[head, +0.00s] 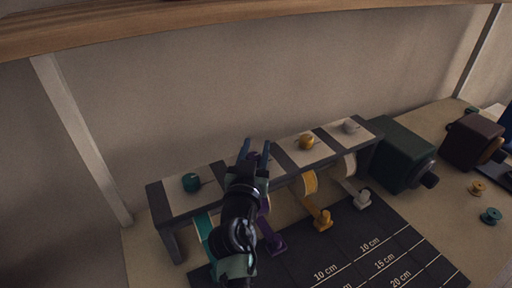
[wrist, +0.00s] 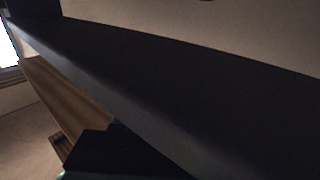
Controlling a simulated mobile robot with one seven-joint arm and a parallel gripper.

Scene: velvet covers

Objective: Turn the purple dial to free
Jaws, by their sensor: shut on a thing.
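The purple dial (head: 252,157) is on top of the grey ribbon rack (head: 155,200), second from the left, mostly hidden by my gripper. My gripper (head: 257,148) reaches over the rack's top, its two fingers around the dial and shut on it. The dial's pointer and any marks around it are hidden. A purple ribbon (head: 265,206) hangs below the dial's place, ending in a purple clip (head: 275,242).
On the same rack are a teal dial (head: 191,182) to the left, and an orange dial (head: 306,141) and a white dial (head: 350,126) to the right. A dark measuring mat (head: 400,245) lies in front. A dark green box (head: 398,155) stands at the rack's right end.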

